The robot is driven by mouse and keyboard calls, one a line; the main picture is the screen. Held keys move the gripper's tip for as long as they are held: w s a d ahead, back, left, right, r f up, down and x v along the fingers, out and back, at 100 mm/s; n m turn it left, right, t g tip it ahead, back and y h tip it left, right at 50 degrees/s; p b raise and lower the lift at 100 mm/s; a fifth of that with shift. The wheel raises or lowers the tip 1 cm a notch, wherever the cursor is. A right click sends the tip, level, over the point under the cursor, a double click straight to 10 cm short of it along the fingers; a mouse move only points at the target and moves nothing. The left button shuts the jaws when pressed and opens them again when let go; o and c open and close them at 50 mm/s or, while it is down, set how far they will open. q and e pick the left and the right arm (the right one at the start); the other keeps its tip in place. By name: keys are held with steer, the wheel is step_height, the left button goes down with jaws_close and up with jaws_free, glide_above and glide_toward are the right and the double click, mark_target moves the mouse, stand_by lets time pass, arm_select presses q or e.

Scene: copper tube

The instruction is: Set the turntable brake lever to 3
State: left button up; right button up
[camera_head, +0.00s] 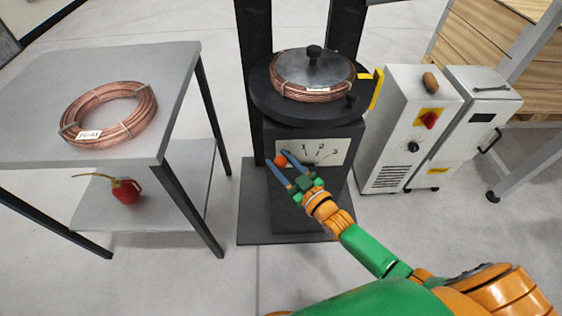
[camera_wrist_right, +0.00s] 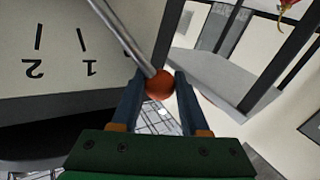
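The brake lever's orange ball knob (camera_head: 281,160) is at the left side of the white dial plate (camera_head: 325,152), which is marked 1, 2, 3. In the right wrist view the lever's metal rod (camera_wrist_right: 125,38) runs to the knob (camera_wrist_right: 159,86), past the 1 mark on the side away from 2. My right gripper (camera_head: 277,158) reaches the knob from the front. My left gripper is not in view.
The black turntable (camera_head: 262,92) above the dial carries a copper coil (camera_head: 310,93). A grey table (camera_head: 185,75) at left holds another coil (camera_head: 108,112), with a red oil can (camera_head: 126,190) on its lower shelf. White cabinets (camera_head: 400,130) stand close at right.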

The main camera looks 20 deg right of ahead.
jaws_close()
stand_by(1.2)
